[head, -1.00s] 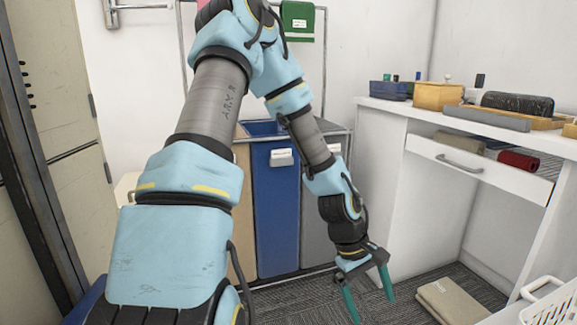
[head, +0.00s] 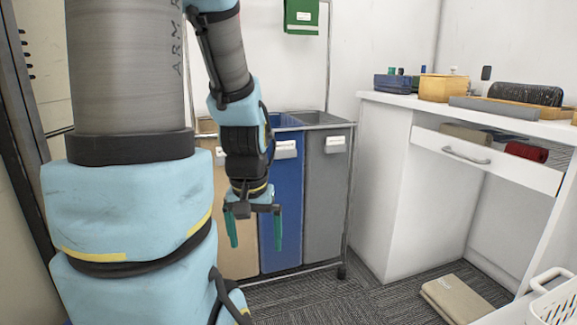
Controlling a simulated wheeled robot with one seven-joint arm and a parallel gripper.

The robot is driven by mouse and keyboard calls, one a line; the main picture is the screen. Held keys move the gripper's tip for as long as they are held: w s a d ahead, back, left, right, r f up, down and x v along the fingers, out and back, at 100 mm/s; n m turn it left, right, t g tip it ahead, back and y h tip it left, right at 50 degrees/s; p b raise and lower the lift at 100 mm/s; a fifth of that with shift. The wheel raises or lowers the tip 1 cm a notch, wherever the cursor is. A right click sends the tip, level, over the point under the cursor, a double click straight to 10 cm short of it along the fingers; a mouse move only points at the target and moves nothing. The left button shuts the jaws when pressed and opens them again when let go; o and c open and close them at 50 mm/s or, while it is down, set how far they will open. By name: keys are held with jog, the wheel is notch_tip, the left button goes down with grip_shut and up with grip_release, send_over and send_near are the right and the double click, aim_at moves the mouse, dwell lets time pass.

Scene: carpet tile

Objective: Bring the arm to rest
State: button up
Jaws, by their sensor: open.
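My gripper (head: 254,229) hangs from my arm, fingers pointing down, in the middle left of the head view. Its two green fingers are apart with nothing between them. It shows in front of the tan and blue bins. My arm is bent, with its upper links large at the left of the view.
Tan (head: 238,258), blue (head: 291,215) and grey (head: 325,205) bins stand in a wheeled frame. At right is a white desk (head: 395,185) with an open drawer (head: 485,162). A folded beige cloth (head: 458,299) lies on the carpet (head: 375,290) near a white basket (head: 550,298).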

notch_tip(320, 180, up, 26)
jog(key=p, duration=2.4)
jog(key=shift+f, duration=0.25)
